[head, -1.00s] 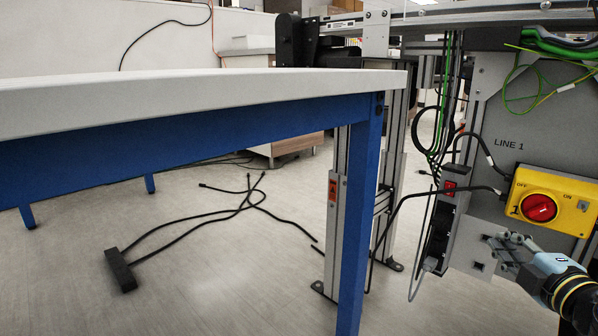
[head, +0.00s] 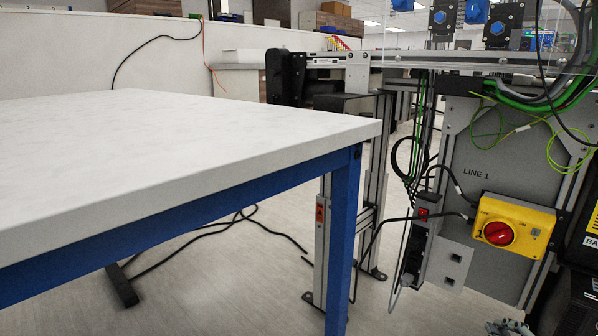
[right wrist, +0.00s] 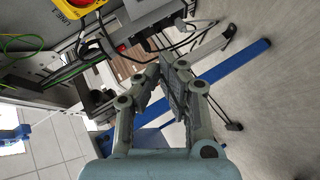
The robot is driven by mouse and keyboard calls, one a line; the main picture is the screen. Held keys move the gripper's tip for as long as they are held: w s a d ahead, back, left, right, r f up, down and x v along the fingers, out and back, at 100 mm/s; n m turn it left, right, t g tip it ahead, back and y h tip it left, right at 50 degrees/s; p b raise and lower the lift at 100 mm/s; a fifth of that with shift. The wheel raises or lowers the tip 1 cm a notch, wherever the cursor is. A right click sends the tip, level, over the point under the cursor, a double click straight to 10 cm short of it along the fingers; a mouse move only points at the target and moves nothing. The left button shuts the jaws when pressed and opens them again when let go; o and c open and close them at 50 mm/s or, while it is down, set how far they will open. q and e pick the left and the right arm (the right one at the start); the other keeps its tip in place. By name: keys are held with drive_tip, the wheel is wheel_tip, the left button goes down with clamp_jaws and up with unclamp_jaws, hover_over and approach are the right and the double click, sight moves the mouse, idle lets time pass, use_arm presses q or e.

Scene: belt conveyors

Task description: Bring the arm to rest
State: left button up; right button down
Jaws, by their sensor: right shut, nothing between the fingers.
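My right gripper (head: 510,327) just shows at the bottom edge of the head view, right of centre, below the yellow switch box and apart from it. Most of it is cut off by the frame. In the right wrist view its two fingers (right wrist: 166,82) come together at the tips, with nothing between them. My left gripper is in neither view.
A yellow switch box (head: 512,226) with a red knob (head: 498,233) sits on the grey LINE 1 panel (head: 474,150). A white table (head: 170,140) with a blue frame fills the left. Cables (head: 200,232) lie on the floor beneath it.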

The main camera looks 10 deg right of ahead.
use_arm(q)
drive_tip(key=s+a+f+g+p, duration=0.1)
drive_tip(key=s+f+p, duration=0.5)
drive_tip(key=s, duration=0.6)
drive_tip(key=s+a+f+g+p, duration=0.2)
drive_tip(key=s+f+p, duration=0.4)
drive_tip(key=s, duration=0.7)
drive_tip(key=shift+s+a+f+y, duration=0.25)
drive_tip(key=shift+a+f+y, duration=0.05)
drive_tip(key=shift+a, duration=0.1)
use_arm(e)
drive_tip(key=s+a+f+m+g, duration=0.3)
drive_tip(key=s+f, duration=0.3)
drive_tip(key=s, duration=0.9)
drive_tip(key=s+a+f+m+g+y, duration=0.1)
drive_tip(key=s+a+f+m+g, duration=0.3)
drive_tip(key=s, duration=1.2)
drive_tip(key=s+a+f+m+g+y, duration=0.1)
drive_tip(key=s+a+f+m+g, duration=0.3)
drive_tip(key=s, duration=1.2)
wheel_tip(320, 180, down, 4)
drive_tip(key=shift+a+f+g, duration=0.1)
drive_tip(key=shift+a+g, duration=0.1)
drive_tip(key=shift+g, duration=0.7)
